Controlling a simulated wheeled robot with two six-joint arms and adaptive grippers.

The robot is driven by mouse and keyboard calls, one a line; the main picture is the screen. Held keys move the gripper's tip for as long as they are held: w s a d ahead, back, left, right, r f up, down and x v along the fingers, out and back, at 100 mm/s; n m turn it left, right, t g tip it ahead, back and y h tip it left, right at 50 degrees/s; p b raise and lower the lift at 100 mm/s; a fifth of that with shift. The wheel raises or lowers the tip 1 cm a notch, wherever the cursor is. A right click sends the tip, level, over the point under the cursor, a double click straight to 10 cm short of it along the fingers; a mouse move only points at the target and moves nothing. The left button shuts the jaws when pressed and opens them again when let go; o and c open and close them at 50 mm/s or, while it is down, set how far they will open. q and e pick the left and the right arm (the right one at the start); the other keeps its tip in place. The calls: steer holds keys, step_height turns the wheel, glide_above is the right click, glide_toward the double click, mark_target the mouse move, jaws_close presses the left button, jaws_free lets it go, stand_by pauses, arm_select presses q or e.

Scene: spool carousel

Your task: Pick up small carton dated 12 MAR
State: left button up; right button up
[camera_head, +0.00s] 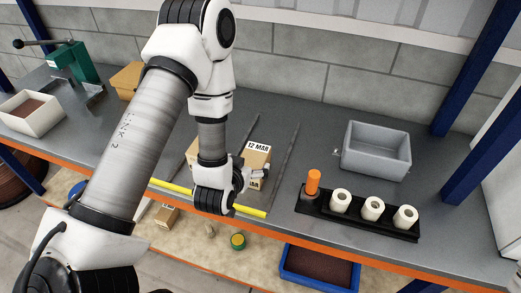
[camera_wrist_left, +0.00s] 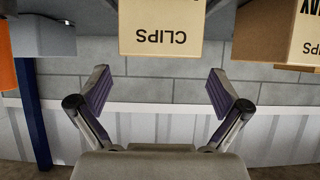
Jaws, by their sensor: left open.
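The small carton marked 12 MAR (camera_head: 258,151) stands on the grey bench between two dark rails, partly hidden by my left arm. Another carton (camera_head: 192,154) shows to its left, mostly behind the arm. My left gripper (camera_head: 246,179) is at the near side of the 12 MAR carton. In the left wrist view, which is upside down, the open gripper (camera_wrist_left: 160,92) has nothing between its fingers. A carton reading CLIPS (camera_wrist_left: 160,28) is ahead, cut off by the top edge, with no date visible. A second carton (camera_wrist_left: 272,35) is at the right. My right gripper is not seen.
A black holder (camera_head: 300,205) with an orange peg and white spools stands at right, below a grey bin (camera_head: 374,166). A yellow strip (camera_head: 252,211) runs along the front. A white tray (camera_head: 30,117) and green press (camera_head: 75,62) are at left.

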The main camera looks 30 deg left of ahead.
mark_target(252, 160)
arm_select(q)
steer(key=shift+w+a, duration=0.1)
steer(key=shift+w, duration=0.35)
steer(key=p+x, duration=0.1)
steer(key=p, duration=0.1)
steer(key=shift+w+f+p, duration=0.25)
steer(key=shift+p, duration=0.15)
steer(key=x, duration=0.3)
steer(key=shift+w+a+f+p, duration=0.1)
steer(key=shift+f+p, duration=0.25)
steer(key=shift+w+a+f, duration=0.1)
steer(key=shift+w+f, duration=0.15)
steer(key=shift+s+r, duration=0.15)
steer(key=shift+s, duration=0.05)
steer(key=shift+c, duration=1.1)
steer(key=shift+s+d+r, duration=0.1)
steer(key=shift+d, duration=0.1)
steer(key=c, duration=1.3)
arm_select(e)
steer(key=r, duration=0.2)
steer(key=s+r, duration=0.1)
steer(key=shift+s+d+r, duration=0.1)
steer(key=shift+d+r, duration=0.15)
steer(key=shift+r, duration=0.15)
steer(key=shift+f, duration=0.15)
